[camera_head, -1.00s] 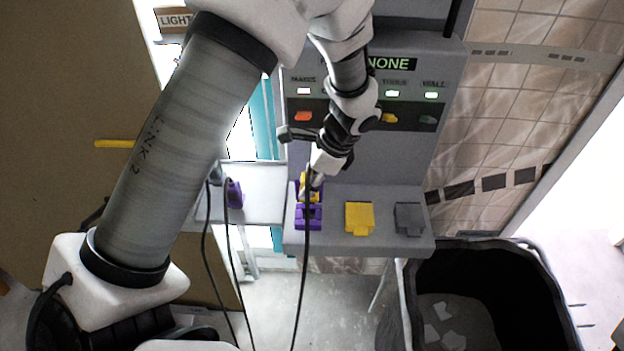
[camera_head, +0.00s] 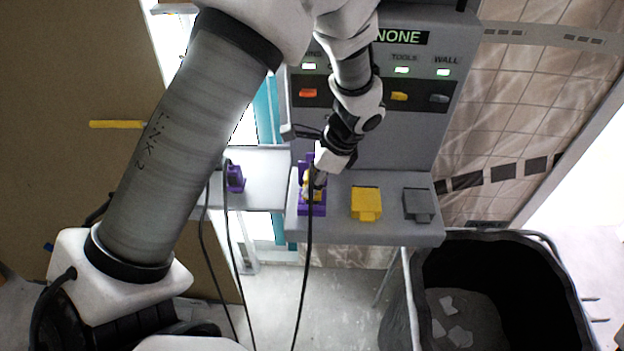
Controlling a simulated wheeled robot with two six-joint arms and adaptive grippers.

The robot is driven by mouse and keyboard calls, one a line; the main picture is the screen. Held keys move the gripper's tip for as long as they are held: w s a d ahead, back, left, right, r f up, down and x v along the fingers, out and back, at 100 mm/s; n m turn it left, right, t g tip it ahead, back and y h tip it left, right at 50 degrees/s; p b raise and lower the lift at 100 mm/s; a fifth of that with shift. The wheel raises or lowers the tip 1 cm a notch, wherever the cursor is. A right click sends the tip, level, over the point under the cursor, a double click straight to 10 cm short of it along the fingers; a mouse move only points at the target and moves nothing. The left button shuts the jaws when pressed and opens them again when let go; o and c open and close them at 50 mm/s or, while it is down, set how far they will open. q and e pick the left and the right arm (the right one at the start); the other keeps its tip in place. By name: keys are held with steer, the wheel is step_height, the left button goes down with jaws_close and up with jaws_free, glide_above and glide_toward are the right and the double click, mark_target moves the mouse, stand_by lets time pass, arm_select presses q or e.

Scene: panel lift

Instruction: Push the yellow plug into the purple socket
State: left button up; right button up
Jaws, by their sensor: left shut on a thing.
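The purple socket (camera_head: 318,209) stands on the grey shelf at the left end of the row. The yellow plug (camera_head: 308,187) is at the socket, with purple showing behind and in front of it. My left gripper (camera_head: 316,181) is shut on the yellow plug, its arm reaching in from above. A black cable hangs down from the plug. The gripper partly hides the plug, so I cannot tell how deep it sits. My right gripper is not in view.
A yellow socket (camera_head: 366,202) and a grey socket (camera_head: 417,204) stand to the right on the shelf (camera_head: 390,234). A purple plug-like piece (camera_head: 235,178) with a cable is on the left ledge. A black bin (camera_head: 500,260) stands at lower right. The panel's display (camera_head: 400,37) reads NONE.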

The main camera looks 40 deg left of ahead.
arm_select(q)
steer(key=shift+f, duration=0.4)
steer(key=shift+r, duration=0.1)
stand_by(0.4)
steer(key=shift+p, duration=0.3)
stand_by(0.6)
steer(key=shift+p, duration=0.35)
stand_by(0.5)
steer(key=shift+p, duration=0.35)
steer(key=shift+f+b, duration=0.3)
steer(key=shift+f, duration=0.25)
